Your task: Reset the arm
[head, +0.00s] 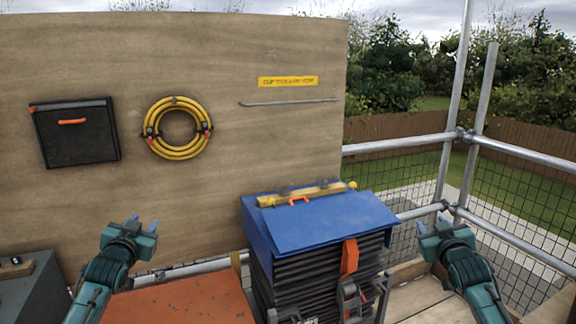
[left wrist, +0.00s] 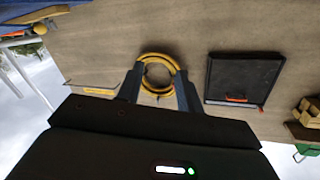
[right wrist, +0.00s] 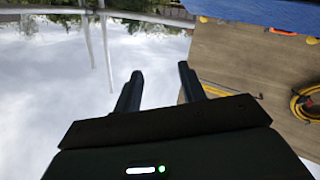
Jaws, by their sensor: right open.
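My left gripper (head: 143,224) is raised at the left of the head view, above an orange surface and in front of the wooden wall. Its two fingers are apart and nothing is between them; in the left wrist view the fingers (left wrist: 160,88) frame the distant yellow hose coil. My right gripper (head: 432,226) is raised at the right, beside the blue-covered stack and in front of the mesh railing. Its fingers are apart and empty, and they also show apart in the right wrist view (right wrist: 160,88).
A dark stack under a blue cover (head: 320,224) stands between the arms, with a yellow bar (head: 300,194) on top. The wall (head: 230,130) carries a black case (head: 75,145) and a yellow hose coil (head: 177,152). Metal rails (head: 400,144) bound the right side. An orange surface (head: 180,305) lies below.

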